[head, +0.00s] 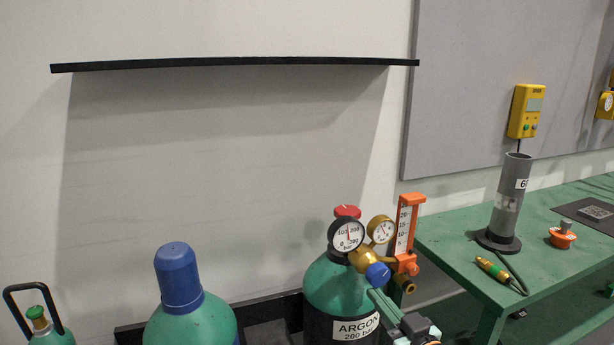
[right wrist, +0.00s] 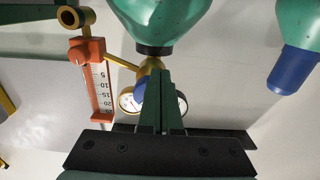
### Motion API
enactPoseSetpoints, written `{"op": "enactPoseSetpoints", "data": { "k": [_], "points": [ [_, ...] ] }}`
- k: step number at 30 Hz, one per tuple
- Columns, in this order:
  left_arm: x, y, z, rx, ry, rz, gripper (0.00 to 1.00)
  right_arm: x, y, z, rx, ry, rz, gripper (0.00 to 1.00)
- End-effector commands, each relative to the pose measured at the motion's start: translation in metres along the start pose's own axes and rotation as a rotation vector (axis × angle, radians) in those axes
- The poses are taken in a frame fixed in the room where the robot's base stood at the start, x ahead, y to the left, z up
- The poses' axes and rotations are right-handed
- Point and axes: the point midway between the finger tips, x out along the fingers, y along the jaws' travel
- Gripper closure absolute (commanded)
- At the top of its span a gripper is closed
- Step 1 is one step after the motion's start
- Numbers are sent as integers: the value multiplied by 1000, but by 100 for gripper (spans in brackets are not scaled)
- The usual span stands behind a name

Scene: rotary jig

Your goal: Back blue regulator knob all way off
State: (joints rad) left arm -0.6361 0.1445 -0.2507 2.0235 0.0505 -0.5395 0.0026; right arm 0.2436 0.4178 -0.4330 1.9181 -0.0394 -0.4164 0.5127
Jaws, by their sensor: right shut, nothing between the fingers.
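The blue regulator knob (head: 378,273) sits on the front of the brass regulator body (head: 361,260), on the green argon cylinder (head: 327,283). In the right wrist view the blue knob (right wrist: 139,92) is partly hidden behind my fingers. My right gripper (head: 375,295) is shut and empty, just below the knob. In the right wrist view its green fingers (right wrist: 160,75) lie together, pointing at the regulator, beside the knob. I cannot tell whether they touch it. My left gripper is not in view.
Two round gauges (head: 347,236) and an orange flow tube (head: 408,225) crowd the regulator. A blue-capped cylinder (head: 180,280) stands to the left. The green bench (head: 450,240) at right holds a grey tube (head: 510,200). A black shelf (head: 240,62) hangs above.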

Motion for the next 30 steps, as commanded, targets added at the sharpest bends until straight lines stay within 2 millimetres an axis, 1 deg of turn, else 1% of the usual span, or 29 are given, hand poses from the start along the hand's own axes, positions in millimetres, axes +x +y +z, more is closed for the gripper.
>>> {"op": "enactPoseSetpoints", "data": {
  "k": [14, 24, 30],
  "points": [
    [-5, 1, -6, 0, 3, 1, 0, 0, 2, -6, -1, 3, 0, 100],
    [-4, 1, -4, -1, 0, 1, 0, 0, 2, -8, -2, 9, 0, 100],
    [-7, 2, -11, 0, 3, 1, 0, 0, 7, -10, -2, 10, 1, 100]
  ]
}}
